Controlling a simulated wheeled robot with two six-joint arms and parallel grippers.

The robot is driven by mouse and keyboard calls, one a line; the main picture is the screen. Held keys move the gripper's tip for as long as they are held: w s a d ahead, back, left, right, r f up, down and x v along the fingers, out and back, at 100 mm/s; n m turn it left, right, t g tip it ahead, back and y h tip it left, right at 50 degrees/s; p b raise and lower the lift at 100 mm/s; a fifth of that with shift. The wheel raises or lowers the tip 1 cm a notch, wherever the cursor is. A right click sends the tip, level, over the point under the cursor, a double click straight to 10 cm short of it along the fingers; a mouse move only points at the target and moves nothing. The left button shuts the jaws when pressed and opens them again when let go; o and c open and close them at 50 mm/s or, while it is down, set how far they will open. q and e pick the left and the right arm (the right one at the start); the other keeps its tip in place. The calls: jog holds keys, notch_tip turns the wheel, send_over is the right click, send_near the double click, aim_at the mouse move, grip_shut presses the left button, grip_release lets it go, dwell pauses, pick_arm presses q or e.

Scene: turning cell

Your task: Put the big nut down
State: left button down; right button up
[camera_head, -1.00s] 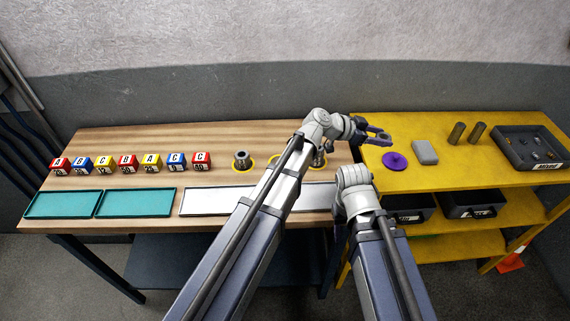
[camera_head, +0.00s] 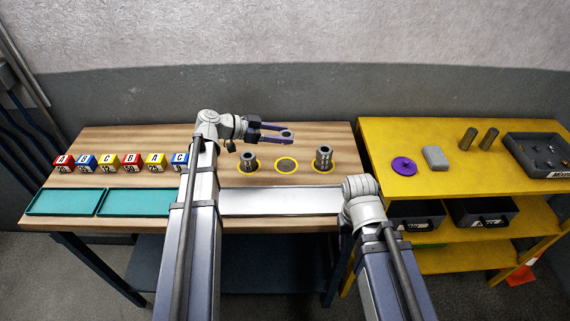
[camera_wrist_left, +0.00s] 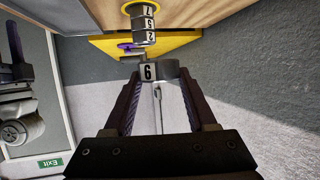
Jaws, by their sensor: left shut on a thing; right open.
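My left gripper (camera_head: 287,135) is shut on the big nut (camera_head: 289,133), a grey ring held in the air above the back of the wooden table. In the left wrist view the big nut (camera_wrist_left: 152,72) sits between the fingertips and shows a white label with a 6. Three yellow circles are on the table. The middle circle (camera_head: 286,172) is empty. A short grey cylinder (camera_head: 248,160) stands in the left circle, and a taller labelled grey stack (camera_head: 323,158) stands in the right one.
Several coloured lettered blocks (camera_head: 132,160) stand in a row at the left, partly hidden by my left arm. Teal trays (camera_head: 62,202) and a silver tray (camera_head: 280,202) lie along the front. A yellow shelf (camera_head: 440,186) at the right holds a purple disc (camera_head: 404,166), a grey block (camera_head: 435,157) and two cylinders.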

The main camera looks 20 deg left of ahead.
pick_arm(q)
jog(key=shift+f+b, duration=4.9)
jog(key=shift+f, duration=0.15)
jog(key=shift+r, duration=0.1)
